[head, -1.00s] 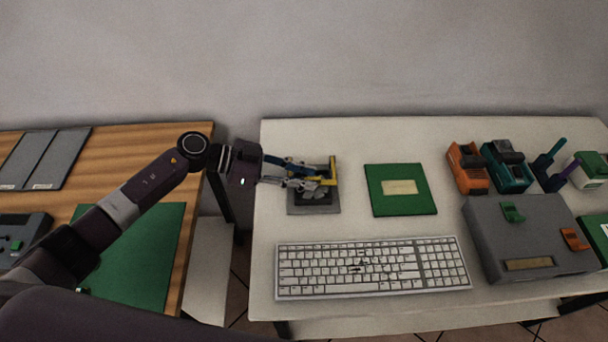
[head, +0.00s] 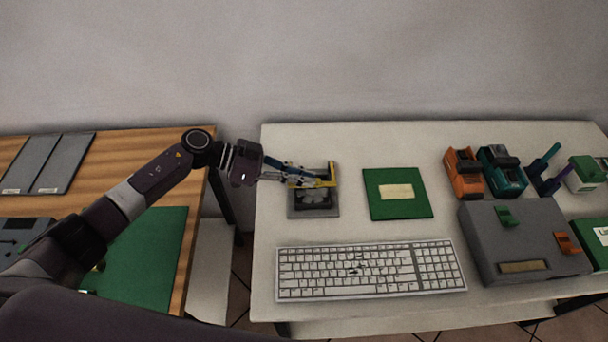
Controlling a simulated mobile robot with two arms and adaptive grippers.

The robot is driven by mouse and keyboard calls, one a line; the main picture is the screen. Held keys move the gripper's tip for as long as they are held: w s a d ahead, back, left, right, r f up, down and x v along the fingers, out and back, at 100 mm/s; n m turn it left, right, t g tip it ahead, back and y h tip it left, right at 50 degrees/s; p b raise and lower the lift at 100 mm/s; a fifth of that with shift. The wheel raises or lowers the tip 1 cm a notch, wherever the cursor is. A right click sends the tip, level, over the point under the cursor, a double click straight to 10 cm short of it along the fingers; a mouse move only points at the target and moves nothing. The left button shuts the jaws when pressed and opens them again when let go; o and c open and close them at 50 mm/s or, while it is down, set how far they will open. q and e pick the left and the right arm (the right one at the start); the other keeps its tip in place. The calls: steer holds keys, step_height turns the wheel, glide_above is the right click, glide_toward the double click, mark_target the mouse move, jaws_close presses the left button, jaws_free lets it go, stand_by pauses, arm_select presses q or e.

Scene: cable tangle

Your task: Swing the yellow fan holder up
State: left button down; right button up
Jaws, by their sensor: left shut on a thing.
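The yellow fan holder (head: 331,172) stands at the back right of a small grey base (head: 299,214) on the white table, with a yellow bar running left from it. A dark round fan (head: 312,200) shows just in front of and below the bar. My left gripper (head: 308,178) reaches in from the left and is shut on the yellow fan holder. Its fingers hide part of the holder, so the exact tilt is hard to tell. My right gripper is not in view.
A white keyboard (head: 370,270) lies in front of the base. A green board (head: 397,212) lies to its right. Farther right are a grey box (head: 520,240) and orange (head: 463,172) and teal (head: 502,170) devices. A wooden table (head: 120,165) stands at left.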

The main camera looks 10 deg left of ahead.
arm_select(q)
steer(key=shift+w+a+r+n+p, duration=0.1)
steer(key=shift+w+r+n+p, duration=0.2)
steer(key=shift+r, duration=0.25)
steer(key=shift+w+r+n+g+p, duration=0.25)
steer(key=shift+r+n+g+p, duration=0.1)
steer(key=shift+n+g, duration=0.15)
steer(key=shift+w+a+r+n+g+h+b, duration=0.25)
steer(key=shift+w+r+n+g+h, duration=0.35)
steer(key=shift+n, duration=0.4)
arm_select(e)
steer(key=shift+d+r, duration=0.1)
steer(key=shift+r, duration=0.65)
arm_select(q)
steer(key=shift+w, duration=0.1)
